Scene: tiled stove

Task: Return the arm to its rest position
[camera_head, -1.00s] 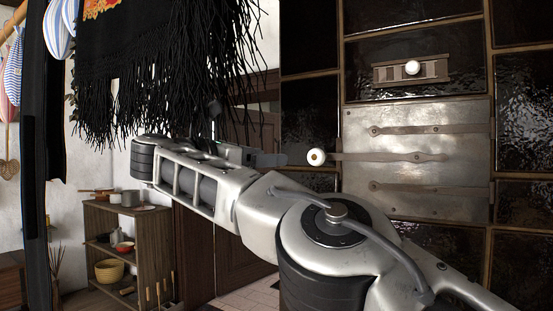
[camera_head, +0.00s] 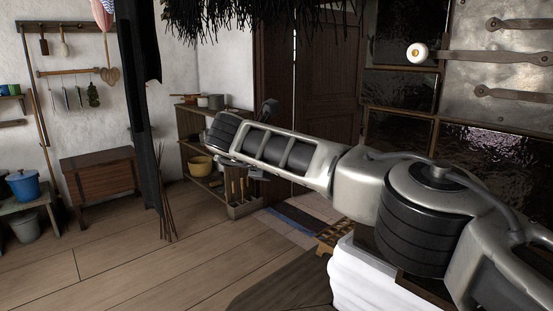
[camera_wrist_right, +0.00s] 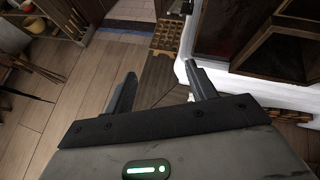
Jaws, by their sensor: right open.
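My right arm (camera_head: 300,158) comes in from the right in the head view and reaches across to the left, in front of the tiled stove. Its gripper is mostly hidden behind the wrist there. In the right wrist view my right gripper (camera_wrist_right: 162,84) is open, with two dark fingers spread and nothing between them. It points down over the floor, to the left of the white stove base. The metal stove door (camera_head: 500,75) with its white knob (camera_head: 417,53) is at the upper right, apart from the gripper. My left gripper is not in view.
The white stove base (camera_head: 365,275) stands below my arm; it also shows in the wrist view (camera_wrist_right: 200,110). A wooden shelf (camera_head: 185,130) with pots stands behind the wrist. A dark post (camera_head: 140,90) and a wooden chest (camera_head: 100,172) are left. The plank floor (camera_head: 120,255) is open.

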